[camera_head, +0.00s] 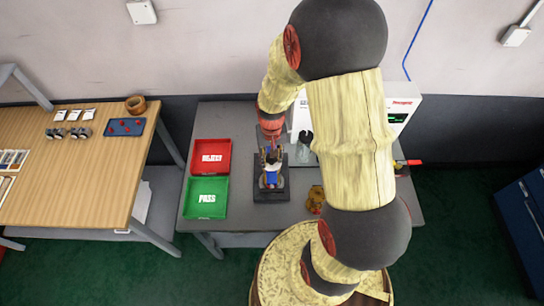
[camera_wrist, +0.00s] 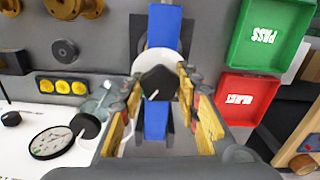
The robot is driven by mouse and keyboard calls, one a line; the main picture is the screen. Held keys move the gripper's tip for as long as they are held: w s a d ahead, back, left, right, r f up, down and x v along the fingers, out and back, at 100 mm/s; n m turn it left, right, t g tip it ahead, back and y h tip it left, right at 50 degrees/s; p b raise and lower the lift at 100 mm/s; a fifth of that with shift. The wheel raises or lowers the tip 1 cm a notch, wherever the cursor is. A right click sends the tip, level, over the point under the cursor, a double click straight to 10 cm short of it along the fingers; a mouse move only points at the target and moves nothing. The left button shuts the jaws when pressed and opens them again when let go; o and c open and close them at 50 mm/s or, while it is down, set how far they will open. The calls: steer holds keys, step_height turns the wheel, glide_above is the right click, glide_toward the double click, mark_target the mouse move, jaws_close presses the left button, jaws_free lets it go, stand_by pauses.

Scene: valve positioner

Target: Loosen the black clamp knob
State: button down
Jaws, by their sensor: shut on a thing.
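The black clamp knob (camera_wrist: 156,84) shows in the middle of the wrist view, with a small white mark on its face. It sits in front of a round pale part on a blue upright body (camera_wrist: 163,25). My gripper (camera_wrist: 158,78) is shut on the knob, with one finger on each side. In the head view my gripper (camera_head: 271,158) is over the blue device (camera_head: 271,179) on a dark base plate (camera_head: 272,195). The knob is hard to make out there, hidden by the fingers.
A red REJECT tray (camera_head: 211,143) and a green PASS tray (camera_head: 187,197) stand left of the device. A white instrument (camera_head: 402,104) with a display is at the back right. In the wrist view a round gauge (camera_wrist: 51,142) and a clear container (camera_wrist: 97,107) are left of the fingers.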

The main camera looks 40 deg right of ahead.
steer(key=c, duration=2.6)
jaws_free()
steer(key=n, duration=0.5)
steer(key=shift+s+a+f, duration=0.1)
steer(key=shift+s+a, duration=0.05)
steer(key=o, duration=0.7)
steer(key=n, duration=0.5)
steer(key=o, duration=1.1)
steer(key=shift+s, duration=0.2)
steer(key=shift+c, duration=1)
steer(key=shift+w, duration=0.15)
steer(key=c, duration=0.4)
steer(key=m, duration=0.6)
steer(key=shift+w+p, duration=0.15)
steer(key=shift+p, duration=0.15)
steer(key=m, duration=0.3)
steer(key=shift+m, duration=0.3)
steer(key=m, duration=0.4)
